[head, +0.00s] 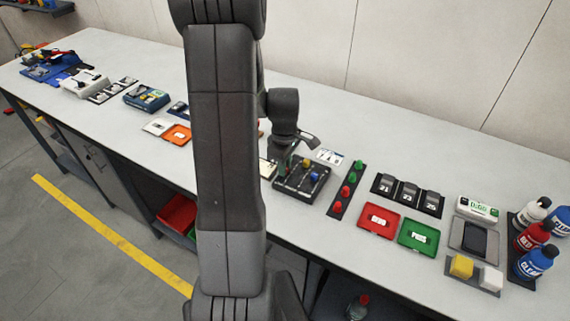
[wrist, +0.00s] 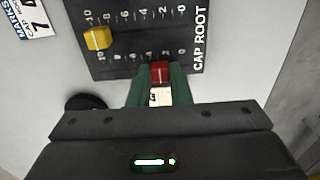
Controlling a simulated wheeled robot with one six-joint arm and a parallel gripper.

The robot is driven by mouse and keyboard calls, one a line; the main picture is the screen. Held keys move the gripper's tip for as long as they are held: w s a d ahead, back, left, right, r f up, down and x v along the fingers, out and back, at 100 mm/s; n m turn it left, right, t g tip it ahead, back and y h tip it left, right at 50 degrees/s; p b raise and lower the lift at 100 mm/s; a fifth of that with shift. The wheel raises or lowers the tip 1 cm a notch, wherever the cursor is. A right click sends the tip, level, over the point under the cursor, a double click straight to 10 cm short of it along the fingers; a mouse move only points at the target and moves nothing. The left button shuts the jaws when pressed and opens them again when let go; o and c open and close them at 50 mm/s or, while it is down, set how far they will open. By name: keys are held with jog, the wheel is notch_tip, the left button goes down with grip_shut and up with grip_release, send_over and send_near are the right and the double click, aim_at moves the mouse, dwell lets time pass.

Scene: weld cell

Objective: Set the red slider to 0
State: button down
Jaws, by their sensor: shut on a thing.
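The dark slider panel (wrist: 190,30) lies under my gripper, with number scales from 10 to 0 and the words CAP ROOT at its right end in the wrist view. The red slider (wrist: 160,71) sits between the green fingertips of my gripper (wrist: 158,80), which is shut on it. It stands between 4 and 2 on the near scale, closer to 2. The yellow slider (wrist: 98,38) is near the 10 end. In the head view the panel (head: 289,191) shows a yellow and a blue knob (head: 314,176); the red one is hidden by my gripper there.
A strip of red and green buttons (head: 346,191) stands just right of the panel. In the wrist view a MARKS card (wrist: 28,18) lies to the left, beside a black round thing (wrist: 85,101).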

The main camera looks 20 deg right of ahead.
aim_at(279, 180)
jog(key=shift+s+a+b, duration=0.35)
jog(key=shift+s+a, duration=0.6)
jog(key=shift+a, duration=0.1)
jog(key=c, duration=1.3)
grip_release()
jog(key=shift+a, duration=0.1)
jog(key=shift+r, duration=0.55)
notch_tip(279, 180, up, 13)
jog(key=shift+f, duration=0.15)
